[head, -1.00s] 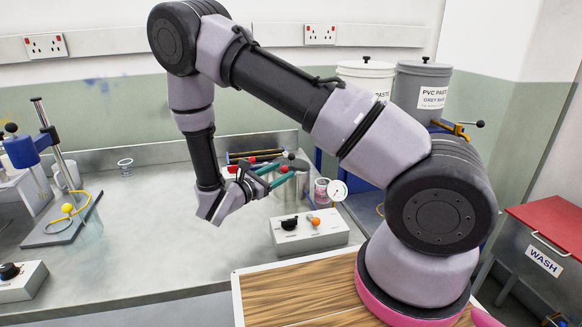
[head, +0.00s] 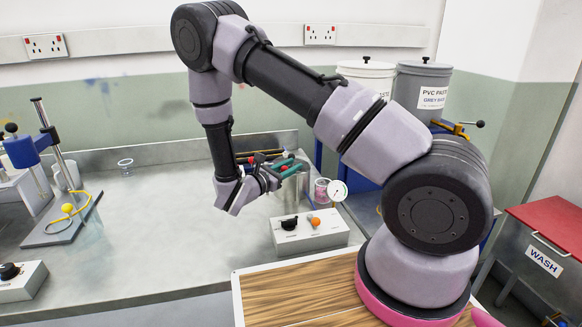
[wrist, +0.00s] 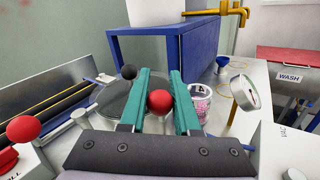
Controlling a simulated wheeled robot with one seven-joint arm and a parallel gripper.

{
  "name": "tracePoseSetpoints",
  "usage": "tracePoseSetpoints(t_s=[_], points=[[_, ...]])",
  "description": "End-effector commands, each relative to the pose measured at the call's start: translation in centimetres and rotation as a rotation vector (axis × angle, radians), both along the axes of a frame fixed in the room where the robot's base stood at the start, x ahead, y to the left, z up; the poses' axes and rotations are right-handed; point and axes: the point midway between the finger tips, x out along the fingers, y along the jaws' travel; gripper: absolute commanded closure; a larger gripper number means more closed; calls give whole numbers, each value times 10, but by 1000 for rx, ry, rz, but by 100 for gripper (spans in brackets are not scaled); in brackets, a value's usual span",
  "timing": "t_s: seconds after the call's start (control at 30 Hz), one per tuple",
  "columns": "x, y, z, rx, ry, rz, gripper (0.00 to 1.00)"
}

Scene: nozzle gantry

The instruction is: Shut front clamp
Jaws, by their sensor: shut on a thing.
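My gripper (head: 297,168) has teal fingers and reaches over a silver pot (head: 294,193) on the bench. In the wrist view my gripper (wrist: 160,85) is shut on a red ball knob (wrist: 159,102), which shows between the two fingers. This knob appears to belong to a clamp of the pot; its arm is hidden behind the fingers and palm. The pot's round grey lid (wrist: 106,102) lies below the fingers. A black ball knob (wrist: 129,72) stands just left of the left finger. Another red ball (wrist: 22,129) is at the far left.
A control box (head: 309,232) with a black knob and an orange knob stands in front of the pot. A pink-filled jar (wrist: 200,101) and a round gauge (wrist: 245,93) are to its right. A blue stand (wrist: 145,52) is behind.

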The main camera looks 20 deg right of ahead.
Motion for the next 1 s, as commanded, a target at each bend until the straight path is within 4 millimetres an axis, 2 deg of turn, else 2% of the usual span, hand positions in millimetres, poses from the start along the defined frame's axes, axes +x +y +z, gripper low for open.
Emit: tracePoseSetpoints(t_s=[0.37, 1.0], points=[[-3, 2, 0, -3, 3, 114, 100], [-18, 6, 0, -6, 7, 676, 100]])
